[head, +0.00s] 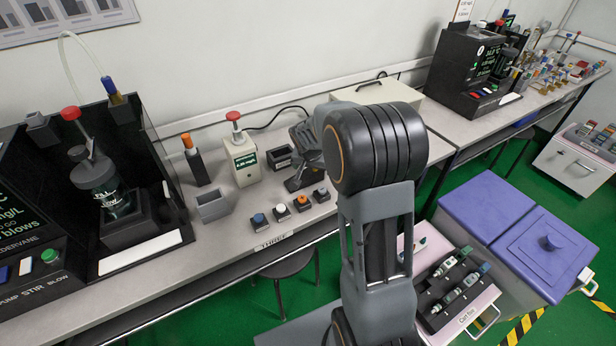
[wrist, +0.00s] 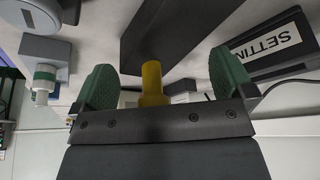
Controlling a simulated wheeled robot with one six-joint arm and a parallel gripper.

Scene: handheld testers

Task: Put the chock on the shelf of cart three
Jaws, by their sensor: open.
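My gripper (wrist: 162,85) is open in the wrist view, its two green pads apart. A yellow cylinder (wrist: 151,82) shows between the pads, in front of a dark grey block (wrist: 185,28).
A white tester with a red knob (head: 241,160), an orange-topped tester (head: 196,162), a grey open box (head: 213,205) and several coloured buttons (head: 280,211) stand near my gripper. Purple bins (head: 550,255) stand beside the cart. A stool (head: 297,270) is under the bench.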

